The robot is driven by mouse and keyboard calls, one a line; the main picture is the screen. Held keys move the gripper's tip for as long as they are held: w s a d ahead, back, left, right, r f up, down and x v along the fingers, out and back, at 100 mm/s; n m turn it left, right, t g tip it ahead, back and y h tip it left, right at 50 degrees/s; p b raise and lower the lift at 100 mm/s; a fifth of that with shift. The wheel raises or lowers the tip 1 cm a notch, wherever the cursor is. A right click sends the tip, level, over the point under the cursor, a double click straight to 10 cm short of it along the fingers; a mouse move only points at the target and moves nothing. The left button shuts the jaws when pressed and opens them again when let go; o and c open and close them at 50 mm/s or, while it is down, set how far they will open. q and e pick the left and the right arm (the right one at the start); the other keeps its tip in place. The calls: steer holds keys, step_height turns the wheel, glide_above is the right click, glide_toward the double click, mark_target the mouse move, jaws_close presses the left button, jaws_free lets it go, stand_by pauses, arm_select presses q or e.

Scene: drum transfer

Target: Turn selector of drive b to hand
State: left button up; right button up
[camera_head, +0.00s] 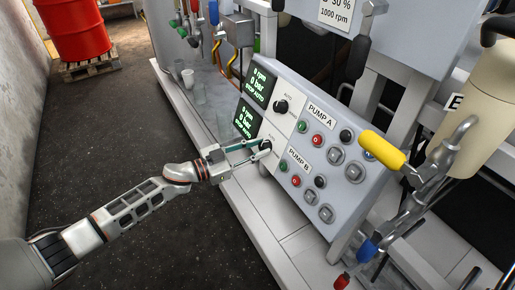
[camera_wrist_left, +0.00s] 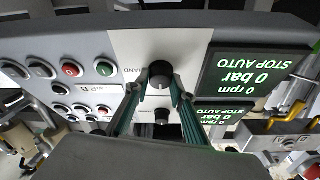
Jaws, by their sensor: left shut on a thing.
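The control panel (camera_head: 335,120) has a PUMP A row above and a PUMP B row below. The selector of drive b is a black round knob (camera_head: 266,145) on the pale strip left of PUMP B. My left gripper (camera_head: 264,151) reaches it from the left, its two green fingers shut on the knob. In the left wrist view, which is upside down, the knob (camera_wrist_left: 160,73) sits between the fingertips (camera_wrist_left: 161,92). The pointer direction is hard to tell. The drive a selector (camera_head: 281,106) is free above it. My right gripper is not in view.
Two green displays (camera_head: 247,119) reading 0 rpm, 0 bar, STOP AUTO sit left of the selectors. Buttons (camera_head: 296,181) lie to the right. A yellow-handled valve (camera_head: 383,149) stands in front at right. A red drum (camera_head: 75,28) stands on a pallet; the floor at left is clear.

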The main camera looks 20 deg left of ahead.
arm_select(q)
steer(key=shift+m, duration=0.5)
steer(key=m+g, duration=0.1)
steer(key=m, duration=0.2)
steer(key=m+g+h, duration=0.1)
steer(key=m, duration=0.1)
steer(key=shift+w+a+m+h, duration=0.15)
steer(key=shift+m+h, duration=0.15)
steer(key=shift+m, duration=0.1)
steer(key=m+g, duration=0.2)
steer(key=m, duration=0.2)
steer(key=shift+r, duration=0.15)
steer(key=m+g, duration=0.1)
steer(key=m, duration=0.5)
steer(key=shift+w+r+g, duration=0.15)
steer(key=shift+r+g, duration=0.05)
steer(key=shift+g, duration=0.2)
steer(key=shift+m+g+y+p, duration=0.4)
steer(key=shift+m+y+p, duration=0.3)
steer(key=shift+m, duration=1.1)
steer(key=o, duration=1.1)
steer(key=shift+f, duration=0.1)
